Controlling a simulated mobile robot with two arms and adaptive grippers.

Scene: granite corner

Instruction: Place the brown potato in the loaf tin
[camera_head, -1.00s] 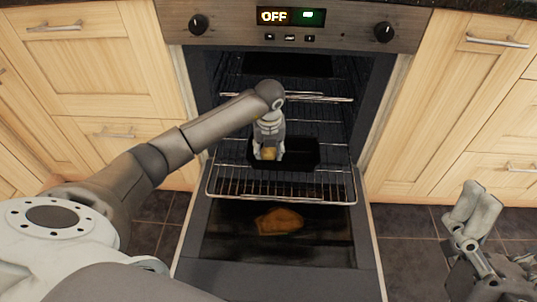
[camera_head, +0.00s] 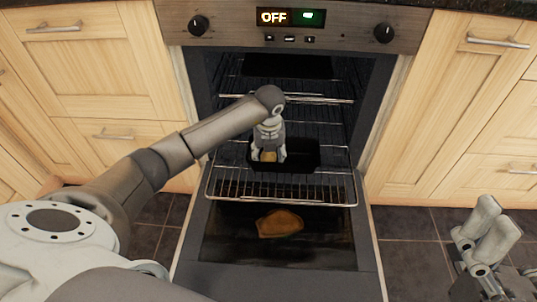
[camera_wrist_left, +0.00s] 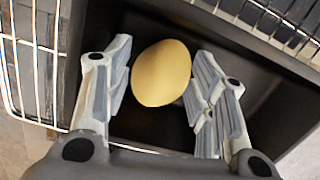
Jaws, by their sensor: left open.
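The yellowish-brown potato (camera_head: 268,157) is down inside the black loaf tin (camera_head: 312,155), which sits on the pulled-out oven rack. In the left wrist view the potato (camera_wrist_left: 161,73) lies between the fingers, over the tin's dark floor (camera_wrist_left: 150,125). My left gripper (camera_head: 268,158) reaches down into the left part of the tin. Its fingers are open, with a visible gap to the potato on each side in the left wrist view (camera_wrist_left: 160,85). My right gripper (camera_head: 486,240) hangs at the lower right, far from the tin; its opening is unclear.
The oven rack (camera_head: 335,190) sticks out over the lowered oven door (camera_head: 325,250). An orange-brown, flat-looking item (camera_head: 279,223) shows on the door; I cannot tell what it is. Wooden cupboards (camera_head: 100,70) flank the oven, and dark floor tiles (camera_head: 405,225) are clear at the right.

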